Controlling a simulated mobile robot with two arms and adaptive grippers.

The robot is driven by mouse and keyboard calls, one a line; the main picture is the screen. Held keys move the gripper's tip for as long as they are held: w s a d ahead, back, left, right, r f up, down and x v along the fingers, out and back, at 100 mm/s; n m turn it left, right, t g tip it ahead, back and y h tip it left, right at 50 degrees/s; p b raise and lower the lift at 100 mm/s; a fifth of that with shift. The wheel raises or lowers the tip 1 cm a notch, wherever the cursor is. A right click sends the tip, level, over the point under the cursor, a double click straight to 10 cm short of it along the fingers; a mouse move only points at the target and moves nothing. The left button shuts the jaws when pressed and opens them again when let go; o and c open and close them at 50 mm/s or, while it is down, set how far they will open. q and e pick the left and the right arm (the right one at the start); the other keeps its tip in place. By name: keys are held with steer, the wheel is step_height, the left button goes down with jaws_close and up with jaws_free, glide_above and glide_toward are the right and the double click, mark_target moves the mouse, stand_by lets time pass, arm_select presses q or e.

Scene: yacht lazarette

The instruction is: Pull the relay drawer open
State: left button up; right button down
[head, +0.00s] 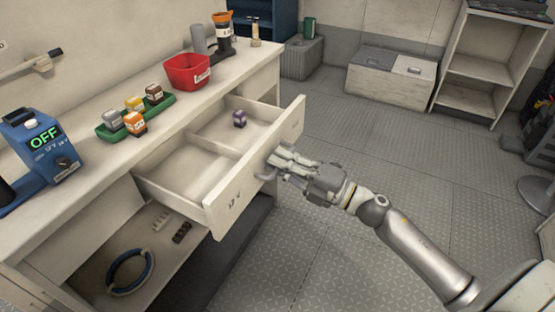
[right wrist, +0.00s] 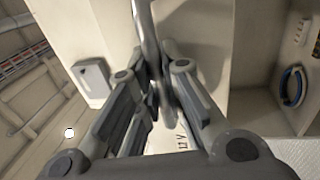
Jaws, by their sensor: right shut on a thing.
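The relay drawer (head: 222,212) stands pulled out from the white workbench, its front marked "12 V". Inside, a divider splits it into compartments. A small purple relay (head: 240,119) sits in the far compartment; the near compartment is empty. My right gripper (head: 277,166) is at the outside of the drawer front, its fingers shut on the grey bar handle. The handle (right wrist: 146,35) runs between the fingers in the right wrist view. My left gripper is not in view.
On the benchtop are a blue meter reading OFF (head: 42,145), a green tray (head: 110,135) with several coloured relays, and a red bin (head: 187,72). The grey floor (head: 330,240) beside the drawer is clear.

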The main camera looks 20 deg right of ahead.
steer(key=c, duration=1.8)
jaws_free()
steer(key=v, duration=1.2)
